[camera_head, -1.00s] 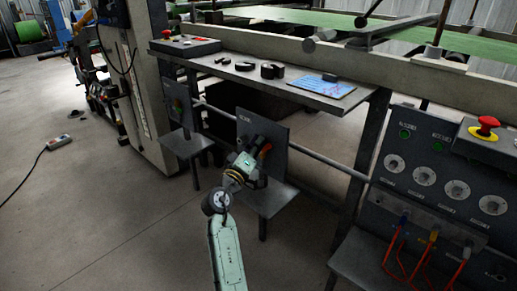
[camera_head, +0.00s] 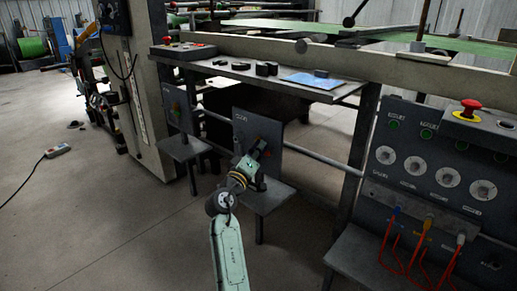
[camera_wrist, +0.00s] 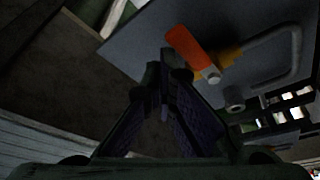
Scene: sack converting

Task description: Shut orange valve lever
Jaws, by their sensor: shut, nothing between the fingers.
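The orange valve lever (camera_wrist: 186,46) shows in the wrist view, lying slantwise beside a yellow-orange valve part (camera_wrist: 229,55) on a grey panel. My gripper (camera_wrist: 166,80) is shut and empty, its fingertips close below and left of the lever. I cannot tell whether they touch it. In the head view, my gripper (camera_head: 259,148) is in front of the upright grey panel (camera_head: 244,129) and hides most of the lever.
A workbench (camera_head: 333,94) with small black parts and a blue sheet stands behind the panel. A control panel (camera_head: 418,160) with dials, a red button and hanging cables is at right. The floor at left is mostly clear.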

